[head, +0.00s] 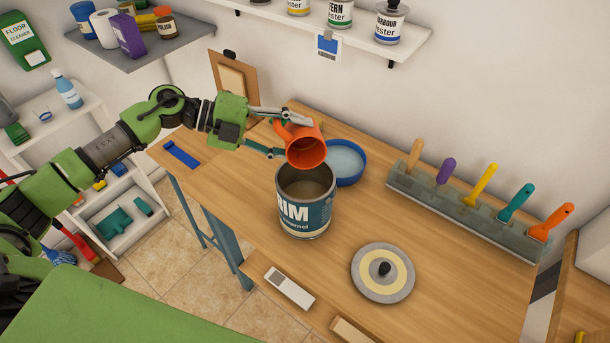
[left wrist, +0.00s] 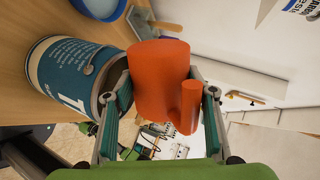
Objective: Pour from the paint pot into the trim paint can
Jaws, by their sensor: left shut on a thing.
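The orange paint pot (head: 300,133) is in my left gripper (head: 279,133), which is shut on it. In the left wrist view the pot (left wrist: 158,78) sits between both fingers (left wrist: 158,100), with its handle toward the camera. The pot is tipped, with its mouth turned toward the front and down, just above the back rim of the trim paint can. The trim paint can (head: 306,212) stands upright and open on the workbench, and it also shows in the left wrist view (left wrist: 70,75). No stream of paint shows between them. My right gripper is out of view.
A blue bowl (head: 346,160) stands close behind the can. A rack (head: 460,213) of several coloured-handled tools lines the back of the workbench (head: 225,180).

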